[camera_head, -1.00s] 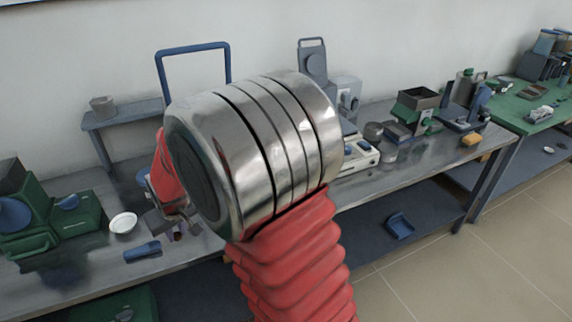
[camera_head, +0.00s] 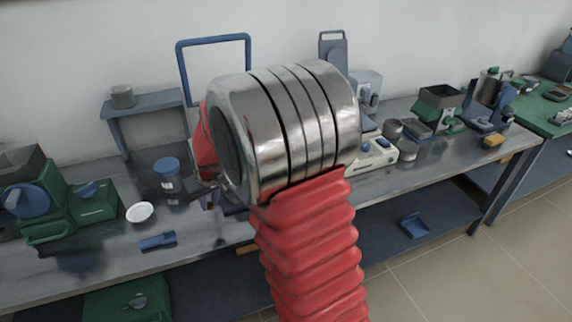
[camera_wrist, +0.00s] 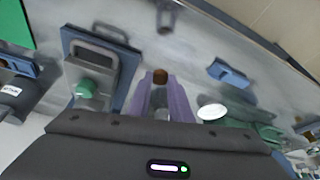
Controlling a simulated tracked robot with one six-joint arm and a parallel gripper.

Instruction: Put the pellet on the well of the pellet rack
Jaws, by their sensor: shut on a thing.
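In the wrist view my gripper (camera_wrist: 160,84) has two purple fingers shut on a small brown pellet (camera_wrist: 160,75) at their tips. The pellet is held above the bench, with no support seen touching it. I cannot pick out the pellet rack for certain. A small blue block-like piece (camera_head: 158,241) lies near the bench's front edge, and it also shows in the wrist view (camera_wrist: 230,73), right of the fingers. No well can be made out on it.
A white dish (camera_head: 140,212) and a blue-lidded jar (camera_head: 167,170) stand on the grey bench. A green machine (camera_head: 70,195) is at left, a small raised shelf (camera_head: 150,103) behind.

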